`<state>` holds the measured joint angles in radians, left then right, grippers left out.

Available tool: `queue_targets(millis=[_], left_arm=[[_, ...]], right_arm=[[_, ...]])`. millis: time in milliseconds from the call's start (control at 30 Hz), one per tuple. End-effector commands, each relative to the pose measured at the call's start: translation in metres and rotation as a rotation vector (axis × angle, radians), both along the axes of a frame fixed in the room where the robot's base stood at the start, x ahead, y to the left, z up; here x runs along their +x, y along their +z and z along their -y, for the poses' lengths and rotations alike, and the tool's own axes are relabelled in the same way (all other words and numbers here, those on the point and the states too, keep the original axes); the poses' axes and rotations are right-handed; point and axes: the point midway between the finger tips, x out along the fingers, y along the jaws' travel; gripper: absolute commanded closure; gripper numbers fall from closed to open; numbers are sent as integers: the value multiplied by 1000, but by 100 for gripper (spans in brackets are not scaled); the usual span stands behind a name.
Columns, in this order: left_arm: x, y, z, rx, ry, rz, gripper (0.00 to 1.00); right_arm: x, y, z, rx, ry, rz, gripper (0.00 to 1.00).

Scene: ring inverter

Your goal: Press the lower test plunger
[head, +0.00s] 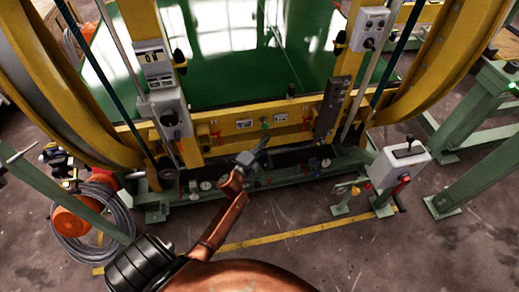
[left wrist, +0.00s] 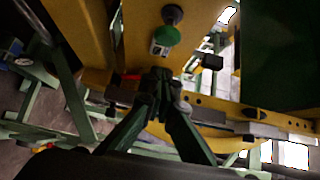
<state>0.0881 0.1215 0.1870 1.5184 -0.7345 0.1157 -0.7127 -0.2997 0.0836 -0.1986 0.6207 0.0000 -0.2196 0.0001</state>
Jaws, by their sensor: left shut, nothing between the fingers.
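My left gripper (head: 261,146) is at the end of an orange-brown arm in the head view, in front of the yellow cross beam (head: 225,126). Its dark fingers also show in the left wrist view (left wrist: 158,82), closed together and empty. In that view a round green button-like part (left wrist: 167,35) with a pale label and a dark knob (left wrist: 172,15) sits on a yellow post, beyond the fingertips and apart from them. A small green part (head: 265,123) shows on the cross beam in the head view. I cannot tell which part is the lower test plunger. My right gripper is not in view.
Yellow curved rings (head: 455,60) flank a green panel (head: 240,85). A grey control box (head: 399,164) stands at the right. A coiled grey cable (head: 90,222) lies at the left. Small gauges (head: 205,185) sit low on the green base. Floor is clear at the lower right.

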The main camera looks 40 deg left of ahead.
Motion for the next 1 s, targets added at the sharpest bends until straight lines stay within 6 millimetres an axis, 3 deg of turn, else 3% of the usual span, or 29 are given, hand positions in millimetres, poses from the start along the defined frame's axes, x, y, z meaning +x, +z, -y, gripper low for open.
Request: queue_targets(millis=[300, 733, 1000], left_arm=[[26, -1, -28, 2, 0, -1, 100], [29, 0, -31, 1, 0, 0, 100], [42, 0, -47, 2, 1, -1, 100]], right_arm=[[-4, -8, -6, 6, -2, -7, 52], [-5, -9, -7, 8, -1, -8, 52], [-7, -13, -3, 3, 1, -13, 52]])
